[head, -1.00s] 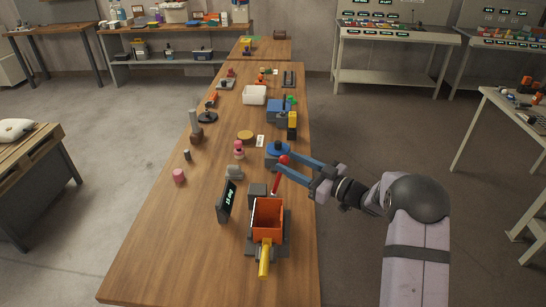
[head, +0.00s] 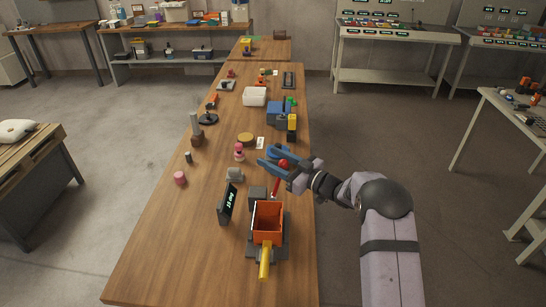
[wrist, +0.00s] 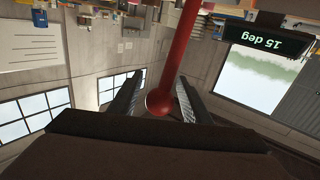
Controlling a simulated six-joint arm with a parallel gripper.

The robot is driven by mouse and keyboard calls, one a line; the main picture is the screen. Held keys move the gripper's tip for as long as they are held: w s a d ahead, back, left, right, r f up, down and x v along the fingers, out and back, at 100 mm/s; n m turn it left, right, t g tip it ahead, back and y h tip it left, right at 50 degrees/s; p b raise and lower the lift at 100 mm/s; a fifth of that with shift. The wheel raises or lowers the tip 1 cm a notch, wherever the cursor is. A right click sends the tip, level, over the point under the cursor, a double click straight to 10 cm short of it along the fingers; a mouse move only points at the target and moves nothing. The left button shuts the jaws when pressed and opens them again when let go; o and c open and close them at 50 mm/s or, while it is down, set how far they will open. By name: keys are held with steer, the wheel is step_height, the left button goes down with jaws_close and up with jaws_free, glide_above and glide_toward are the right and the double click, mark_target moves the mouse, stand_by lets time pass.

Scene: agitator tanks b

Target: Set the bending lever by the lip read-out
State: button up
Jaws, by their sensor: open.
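The bending lever is a red rod (head: 276,186) with a red ball knob (head: 284,163) on top, standing behind an orange open-topped box (head: 267,222) on a dark base. My gripper (head: 266,158) is open at the knob, pointing left. In the wrist view the knob (wrist: 159,102) lies between my two spread fingers (wrist: 158,95), and the rod (wrist: 182,45) runs up from it. I cannot tell whether a finger touches it. The dark read-out (head: 227,203) stands left of the box. In the wrist view the read-out (wrist: 258,40) appears upside down and shows 15 deg.
A yellow handle (head: 265,262) sticks out at the box's front. A grey block (head: 257,193) sits behind the box. The table's (head: 150,270) near left part is clear.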

mark_target(285, 162)
steer(key=shift+c, duration=0.6)
jaws_close()
steer(key=d+m+y+b, duration=0.1)
steer(key=d+b, duration=0.1)
steer(key=b, duration=0.1)
steer(key=d+f+m+t+b, duration=0.1)
steer(key=b, duration=0.2)
steer(key=shift+d+t+y+b, duration=0.3)
steer(key=shift+d+y+b, duration=0.05)
steer(key=shift+d+y, duration=0.05)
steer(key=shift+d+r+b, duration=0.2)
steer(key=shift+d+b, duration=0.15)
steer(key=shift+d, duration=0.05)
steer(key=shift+o, duration=0.6)
jaws_free()
